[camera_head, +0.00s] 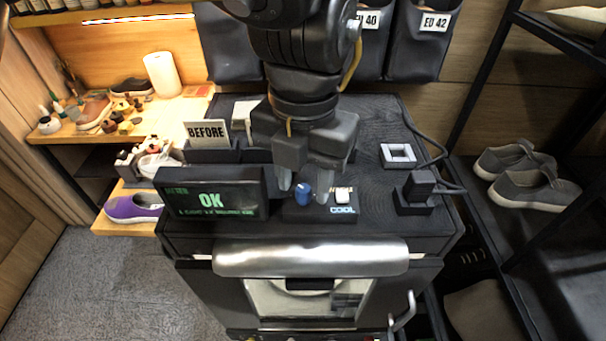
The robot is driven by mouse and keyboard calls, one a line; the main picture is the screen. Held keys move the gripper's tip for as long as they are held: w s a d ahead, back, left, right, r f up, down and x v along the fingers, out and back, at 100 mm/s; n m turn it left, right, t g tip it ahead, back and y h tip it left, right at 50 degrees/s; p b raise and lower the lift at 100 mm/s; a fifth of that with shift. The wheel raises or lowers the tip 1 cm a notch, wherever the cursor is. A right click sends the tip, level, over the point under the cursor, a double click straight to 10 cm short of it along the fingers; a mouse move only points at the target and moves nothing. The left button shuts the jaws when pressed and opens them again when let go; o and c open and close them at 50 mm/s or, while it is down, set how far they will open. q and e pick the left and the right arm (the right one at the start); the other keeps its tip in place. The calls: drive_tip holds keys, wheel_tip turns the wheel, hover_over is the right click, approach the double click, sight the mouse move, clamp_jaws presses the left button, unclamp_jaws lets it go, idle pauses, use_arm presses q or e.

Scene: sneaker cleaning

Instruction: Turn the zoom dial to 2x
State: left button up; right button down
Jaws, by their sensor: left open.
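A small blue knob (302,194) stands on a dark control box (300,214) on the black cabinet top. A white switch or knob (342,197) sits to its right above a label reading COOL. I cannot make out a dial marked zoom or a 2x mark. My left gripper (304,187) points down over the control box, open, with one fingertip on each side of the blue knob. Whether the fingertips touch it I cannot tell. My right gripper is out of view.
A dark screen (211,196) reading OK stands left of the control box. A BEFORE card (207,133) stands behind it. A black cabled device (417,189) and a white square frame (398,155) lie to the right. Grey shoes (515,160) sit on the right rack.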

use_arm(q)
drive_tip(key=shift+f, duration=0.3)
clamp_jaws()
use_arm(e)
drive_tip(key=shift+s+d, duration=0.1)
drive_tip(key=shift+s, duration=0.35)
use_arm(q)
drive_tip(key=shift+m, duration=0.4)
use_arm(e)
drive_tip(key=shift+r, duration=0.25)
use_arm(q)
drive_tip(key=m+p, duration=0.1)
drive_tip(key=m, duration=0.3)
drive_tip(key=shift+r+p, duration=0.1)
drive_tip(key=shift+p, duration=0.25)
drive_tip(key=m+p, duration=0.1)
drive_tip(key=m, duration=0.3)
drive_tip(key=shift+m, duration=0.4)
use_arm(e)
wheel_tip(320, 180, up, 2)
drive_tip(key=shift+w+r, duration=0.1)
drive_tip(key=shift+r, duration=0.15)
use_arm(q)
unclamp_jaws()
